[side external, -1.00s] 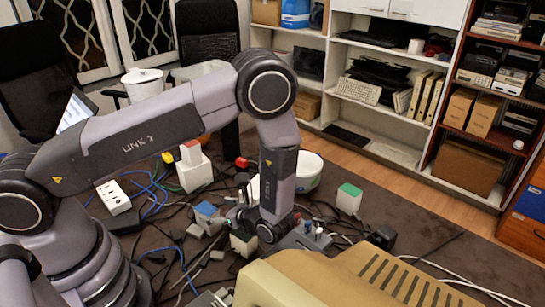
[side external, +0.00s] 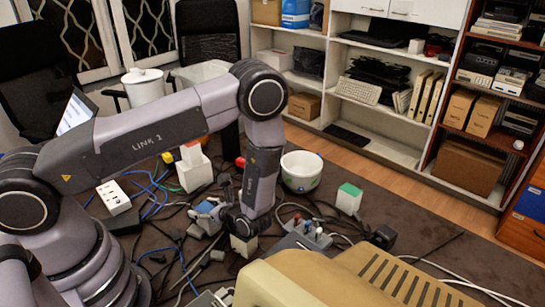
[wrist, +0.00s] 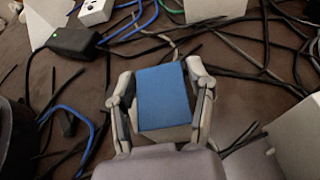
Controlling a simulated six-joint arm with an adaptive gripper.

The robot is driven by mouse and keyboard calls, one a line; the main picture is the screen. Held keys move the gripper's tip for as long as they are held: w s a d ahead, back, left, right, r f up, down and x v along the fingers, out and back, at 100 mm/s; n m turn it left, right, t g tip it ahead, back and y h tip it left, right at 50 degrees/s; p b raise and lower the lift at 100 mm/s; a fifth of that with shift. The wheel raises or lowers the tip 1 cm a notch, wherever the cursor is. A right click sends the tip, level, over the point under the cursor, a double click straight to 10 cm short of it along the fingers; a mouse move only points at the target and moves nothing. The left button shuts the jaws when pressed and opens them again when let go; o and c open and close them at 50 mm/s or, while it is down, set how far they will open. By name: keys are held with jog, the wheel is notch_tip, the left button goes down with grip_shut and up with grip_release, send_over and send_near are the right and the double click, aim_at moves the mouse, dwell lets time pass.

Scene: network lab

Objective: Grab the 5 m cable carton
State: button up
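A blue-topped carton (wrist: 163,97) is between the two fingers of my gripper (wrist: 160,72) in the wrist view. The fingers are spread along its left and right sides, with a narrow gap showing at the left. A green-topped carton (side external: 349,198) stands to the right.
A white bowl (side external: 301,171) stands behind my wrist.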

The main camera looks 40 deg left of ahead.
jog(key=c, duration=0.8)
